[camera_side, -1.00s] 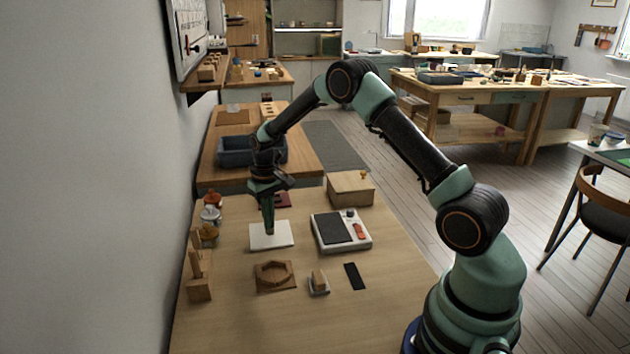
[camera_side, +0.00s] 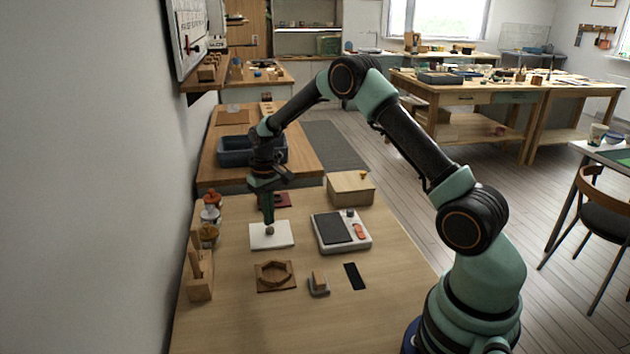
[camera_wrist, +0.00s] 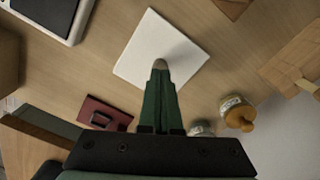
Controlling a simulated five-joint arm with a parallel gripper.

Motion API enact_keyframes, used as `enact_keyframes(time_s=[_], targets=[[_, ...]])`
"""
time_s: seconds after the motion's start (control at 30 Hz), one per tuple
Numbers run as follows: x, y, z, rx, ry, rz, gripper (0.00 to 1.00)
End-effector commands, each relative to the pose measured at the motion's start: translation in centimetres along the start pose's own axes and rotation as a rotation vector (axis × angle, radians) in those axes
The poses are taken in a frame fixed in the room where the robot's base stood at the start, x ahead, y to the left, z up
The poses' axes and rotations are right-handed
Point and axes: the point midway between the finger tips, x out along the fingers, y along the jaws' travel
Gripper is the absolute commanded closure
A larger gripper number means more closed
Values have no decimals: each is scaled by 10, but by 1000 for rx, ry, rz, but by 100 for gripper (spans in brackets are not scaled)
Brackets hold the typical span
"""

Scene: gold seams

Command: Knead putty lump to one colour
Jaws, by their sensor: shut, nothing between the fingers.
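A small grey-brown putty lump (camera_side: 270,231) sits on the white square tile (camera_side: 285,240). My gripper (camera_side: 268,221) points straight down just above the lump, its green fingers shut with nothing between them. In the wrist view the fingertips (camera_wrist: 159,82) are together, and the lump (camera_wrist: 160,64) shows just past their ends on the tile (camera_wrist: 148,40). The fingers cover part of the lump there. I cannot tell whether the tips touch it. Its colour looks dull, and it is too small to make out any streaks.
A scale (camera_side: 341,231) stands right of the tile, with a wooden box (camera_side: 350,188) behind it. Jars (camera_side: 210,215) stand to the left, and a dark red pad (camera_side: 283,200) lies behind. A wooden frame (camera_side: 261,285) and a black strip (camera_side: 355,276) lie in front.

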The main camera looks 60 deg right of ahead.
Motion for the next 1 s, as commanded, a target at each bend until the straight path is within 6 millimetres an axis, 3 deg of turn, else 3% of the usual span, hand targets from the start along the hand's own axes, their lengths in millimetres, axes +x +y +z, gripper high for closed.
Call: enact_keyframes(time_s=[0.7, 1.0], targets=[[-51, 0, -1, 0, 3, 0, 100], [-60, 0, 0, 0, 1, 0, 100]])
